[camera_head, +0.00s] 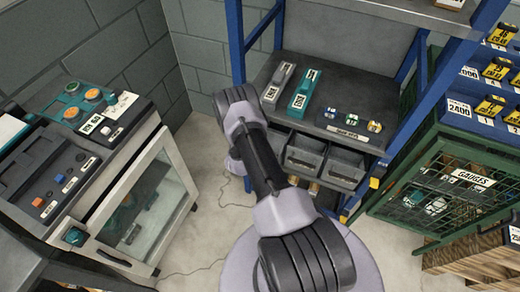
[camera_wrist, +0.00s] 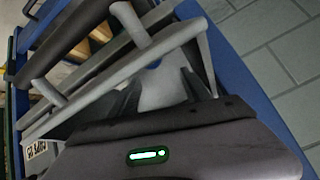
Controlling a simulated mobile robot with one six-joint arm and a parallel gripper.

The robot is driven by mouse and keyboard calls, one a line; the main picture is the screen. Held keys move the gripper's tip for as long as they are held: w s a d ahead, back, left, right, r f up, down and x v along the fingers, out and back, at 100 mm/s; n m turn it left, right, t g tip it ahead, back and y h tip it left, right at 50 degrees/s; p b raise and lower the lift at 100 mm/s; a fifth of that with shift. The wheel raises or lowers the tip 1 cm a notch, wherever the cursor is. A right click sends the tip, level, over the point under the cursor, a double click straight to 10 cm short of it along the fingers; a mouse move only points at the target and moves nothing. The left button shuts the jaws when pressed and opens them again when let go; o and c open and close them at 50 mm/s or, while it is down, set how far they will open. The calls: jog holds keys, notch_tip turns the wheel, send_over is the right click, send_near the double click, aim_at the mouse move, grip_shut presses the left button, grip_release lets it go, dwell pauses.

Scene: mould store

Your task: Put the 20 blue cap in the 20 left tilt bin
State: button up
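Three small caps with pale and coloured parts stand on the shelf board in the head view: a left one (camera_head: 330,113), a middle one (camera_head: 352,119) and a right one (camera_head: 374,126). Their numbers are too small to read. Dark grey tilt bins hang below the board, among them a middle bin (camera_head: 303,158) and a right bin (camera_head: 345,170); my arm partly covers the row. In the wrist view my gripper (camera_wrist: 162,88) has two dark fingers apart, with no cap seen between them. Pale grey bars (camera_wrist: 110,65) lie close in front. The head view hides my gripper.
A grey block (camera_head: 279,82) and a teal block (camera_head: 304,92) stand on the board. A blue shelf post (camera_head: 236,45) rises at its left. A glass-fronted cabinet (camera_head: 150,205) stands left, a green gauges cage (camera_head: 450,185) right. Open floor (camera_head: 200,225) lies between.

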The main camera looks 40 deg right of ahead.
jog(key=p+v, duration=0.7)
jog(key=v, duration=1)
jog(key=w+a+r+n+t+y, duration=0.1)
jog(key=w+a+r+y, duration=0.1)
jog(key=w+a+r, duration=0.35)
jog(key=w+a+r+n+t+y, duration=0.1)
jog(key=w+a+r+y, duration=0.1)
jog(key=r, duration=0.7)
jog(key=w+a+r+n+t+y, duration=0.1)
jog(key=w+a+r, duration=0.3)
jog(key=r, duration=0.4)
jog(key=s+a+r+n+y, duration=0.2)
jog(key=a+r, duration=0.2)
jog(key=r, duration=0.3)
jog(key=s+a+r+n+y, duration=0.1)
jog(key=s+a+r+y, duration=0.1)
jog(key=a+r, duration=0.35)
jog(key=s+a+r+n, duration=0.1)
jog(key=s+r+n, duration=0.1)
jog(key=s+r, duration=0.2)
jog(key=s+a+r+n+y, duration=0.1)
jog(key=s+r, duration=0.3)
jog(key=s, duration=0.7)
jog(key=s+a+r+n+g, duration=0.1)
jog(key=s+r+n, duration=0.3)
jog(key=s, duration=0.4)
jog(key=shift+a+r+y, duration=0.15)
jog(key=shift+a+y, duration=0.25)
jog(key=shift+a, duration=0.5)
